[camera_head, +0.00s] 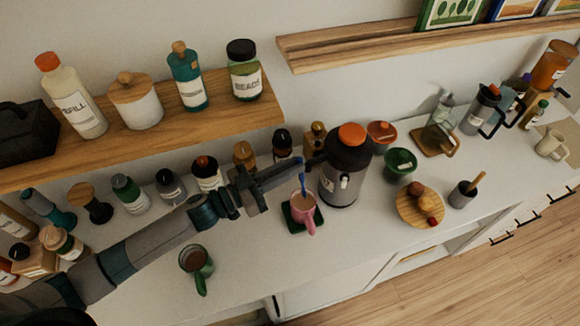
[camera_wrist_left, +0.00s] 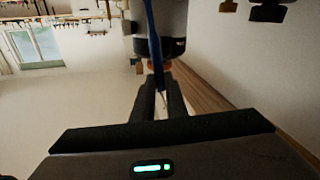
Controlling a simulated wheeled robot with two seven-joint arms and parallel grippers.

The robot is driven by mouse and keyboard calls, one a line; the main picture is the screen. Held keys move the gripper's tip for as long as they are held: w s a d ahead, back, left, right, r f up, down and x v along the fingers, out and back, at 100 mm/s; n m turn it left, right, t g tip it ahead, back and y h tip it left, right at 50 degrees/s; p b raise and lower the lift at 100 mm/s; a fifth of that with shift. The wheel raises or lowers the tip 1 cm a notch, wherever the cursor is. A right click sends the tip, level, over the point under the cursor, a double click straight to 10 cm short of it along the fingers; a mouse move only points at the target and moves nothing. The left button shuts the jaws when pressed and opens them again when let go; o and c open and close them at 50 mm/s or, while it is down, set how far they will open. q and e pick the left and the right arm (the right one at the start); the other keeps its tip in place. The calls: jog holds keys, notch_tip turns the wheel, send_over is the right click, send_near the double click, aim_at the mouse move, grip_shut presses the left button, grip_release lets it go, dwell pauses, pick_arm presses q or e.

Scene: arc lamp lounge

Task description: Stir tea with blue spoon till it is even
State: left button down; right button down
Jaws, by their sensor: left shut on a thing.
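My left gripper (camera_head: 304,163) reaches in from the left and is shut on the blue spoon (camera_head: 302,182). The spoon hangs upright from the fingers, and its lower end is inside the pink mug (camera_head: 309,222). The mug stands on a dark green coaster (camera_head: 290,213). Brownish tea (camera_head: 300,200) shows in the mug, but I cannot tell how even it is. In the left wrist view the blue spoon (camera_wrist_left: 153,40) runs between the two dark fingers (camera_wrist_left: 160,98). The spoon's bowl is hidden. My right gripper is not in view.
A large dark flask with an orange lid (camera_head: 345,165) stands close right of the mug. A green mug (camera_head: 195,268) holds brown liquid at the front left. Several bottles line the wall under a wooden shelf (camera_head: 200,125).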

pick_arm(q)
jog(key=shift+r, duration=0.1)
jog(key=shift+r, duration=2.4)
